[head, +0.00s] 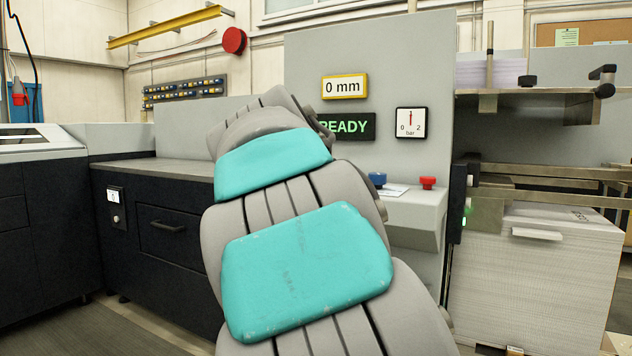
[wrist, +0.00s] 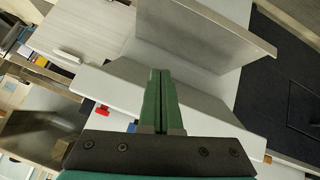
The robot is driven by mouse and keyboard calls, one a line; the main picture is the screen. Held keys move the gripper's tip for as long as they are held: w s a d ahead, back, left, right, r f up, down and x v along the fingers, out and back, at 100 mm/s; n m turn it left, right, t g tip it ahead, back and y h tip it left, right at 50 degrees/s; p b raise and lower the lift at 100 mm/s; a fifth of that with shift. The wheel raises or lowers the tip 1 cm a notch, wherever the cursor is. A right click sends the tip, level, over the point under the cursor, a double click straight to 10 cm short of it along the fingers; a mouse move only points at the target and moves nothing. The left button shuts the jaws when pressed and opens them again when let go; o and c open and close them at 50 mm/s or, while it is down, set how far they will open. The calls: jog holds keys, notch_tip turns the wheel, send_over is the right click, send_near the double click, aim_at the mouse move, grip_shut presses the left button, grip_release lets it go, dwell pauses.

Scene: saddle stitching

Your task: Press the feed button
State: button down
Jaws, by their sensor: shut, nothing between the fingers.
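A grey machine panel (head: 370,70) carries a shelf (head: 415,210) with a blue button (head: 377,180) and a red button (head: 428,183). No readable label tells which one is the feed button. A small green button (head: 467,211) sits on the panel's right edge. In the wrist view, the red button (wrist: 101,112) and part of the blue button (wrist: 131,127) show left of my gripper (wrist: 161,74). My gripper's green fingers are shut and empty, apart from both buttons. In the head view my arm hides the gripper.
A paper stack (head: 545,280) stands at right. Dark cabinets (head: 150,265) stand at left.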

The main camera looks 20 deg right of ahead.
jog(key=w+a+r+m+t+h+b, duration=0.1)
jog(key=w+a+r+t+h, duration=0.1)
jog(key=w+r, duration=0.4)
jog(key=w+a+r+m+t+h+b, duration=0.2)
jog(key=w+r+t, duration=0.1)
jog(key=w+r, duration=0.3)
jog(key=shift+a+r, duration=0.4)
jog(key=shift+r, duration=0.75)
jog(key=shift+d, duration=0.1)
jog(key=x, duration=0.9)
jog(key=shift+w+d+f+p, duration=0.1)
jog(key=shift+w+d+p, duration=0.05)
jog(key=shift+p, duration=0.2)
jog(key=shift+d+f+b, duration=0.2)
jog(key=shift+f+b, duration=0.65)
jog(key=shift+f, duration=0.15)
jog(key=shift+w+f+b, duration=0.1)
jog(key=shift+f+b, duration=0.45)
jog(key=shift+f, duration=0.55)
